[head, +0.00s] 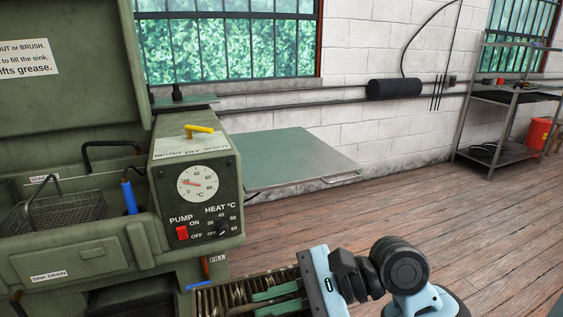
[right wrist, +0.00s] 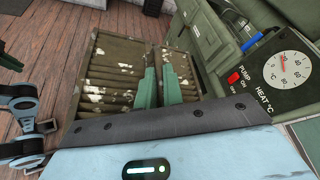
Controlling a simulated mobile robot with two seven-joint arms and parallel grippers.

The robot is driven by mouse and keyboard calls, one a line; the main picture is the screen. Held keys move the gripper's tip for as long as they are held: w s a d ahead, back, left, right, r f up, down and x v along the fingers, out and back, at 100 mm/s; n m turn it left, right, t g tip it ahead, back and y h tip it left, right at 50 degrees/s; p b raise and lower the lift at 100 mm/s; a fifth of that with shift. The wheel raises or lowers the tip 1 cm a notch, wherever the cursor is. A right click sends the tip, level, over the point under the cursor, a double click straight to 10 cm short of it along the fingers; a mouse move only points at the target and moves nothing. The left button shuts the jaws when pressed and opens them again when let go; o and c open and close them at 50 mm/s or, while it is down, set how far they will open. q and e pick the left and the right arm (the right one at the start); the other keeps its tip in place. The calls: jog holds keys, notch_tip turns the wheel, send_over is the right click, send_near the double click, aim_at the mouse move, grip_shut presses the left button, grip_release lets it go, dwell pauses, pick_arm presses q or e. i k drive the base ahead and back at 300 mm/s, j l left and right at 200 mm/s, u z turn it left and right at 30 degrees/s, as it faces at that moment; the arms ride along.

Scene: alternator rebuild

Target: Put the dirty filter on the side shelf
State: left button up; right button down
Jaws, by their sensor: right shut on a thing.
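The dirty filter (head: 235,294) is a brown, pleated, framed panel at the bottom of the head view, in front of the parts washer. It also shows in the right wrist view (right wrist: 112,72), with pale, patchy marks on its pleats. My right gripper (head: 252,303) is shut on it, its green fingers closed across the pleats. The lower part of the filter is cut off in the head view. The side shelf (head: 295,160) is a flat grey-green plate at the washer's right side, empty, beyond and above the filter in the picture.
The green washer (head: 195,190) with its dial and switches stands between the filter and the shelf's left edge. A yellow handle (head: 199,130) sits on top. A wire basket (head: 60,215) is in the sink. Open wooden floor (head: 420,215) lies right, with a metal rack (head: 505,100) far off.

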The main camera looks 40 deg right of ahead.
aim_at(292, 160)
jog(key=i+l+z, duration=0.1)
jog(key=l+z, duration=0.2)
jog(key=z, duration=0.15)
jog(key=i+l+z, duration=0.15)
jog(key=l+z, duration=0.15)
jog(key=z, duration=0.2)
jog(key=i+l+z, duration=0.15)
jog(key=z, duration=0.3)
jog(key=i+l+z, duration=0.45)
jog(key=i+z, duration=0.25)
jog(key=i+l+u, duration=0.1)
jog(key=i+u, duration=0.15)
jog(key=u, duration=0.2)
jog(key=i+l+u, duration=0.2)
jog(key=u, duration=0.25)
jog(key=i+l+u, duration=0.25)
jog(key=u, duration=0.2)
jog(key=i+l+u, duration=0.2)
jog(key=l+u, duration=0.25)
jog(key=j, duration=0.1)
